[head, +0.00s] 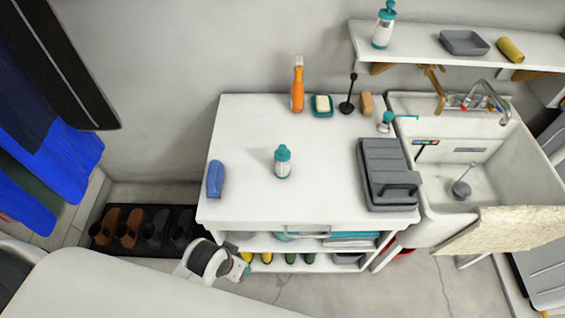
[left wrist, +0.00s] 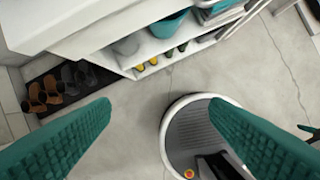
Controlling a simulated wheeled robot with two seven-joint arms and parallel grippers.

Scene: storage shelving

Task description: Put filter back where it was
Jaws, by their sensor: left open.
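No thing in view is plainly marked as the filter. A white bottle with a teal top (head: 283,163) stands upright on the white table (head: 245,130). A similar white and teal bottle (head: 384,26) stands on the wall shelf. A small teal and white fitting with a spout (head: 388,121) is at the table's right edge, by the sink. My left gripper (head: 240,269) is low in front of the table's left front corner, far from these things. In the left wrist view, its teal fingers (left wrist: 160,105) are wide apart with nothing between them. My right gripper is not in view.
The tabletop also holds a blue object (head: 215,179), an orange bottle (head: 297,88), a soap dish (head: 322,106) and a grey case (head: 388,174). The sink (head: 408,178) stands right. Shoes (head: 130,228) lie on a dark mat at left. The tabletop's middle is mostly clear.

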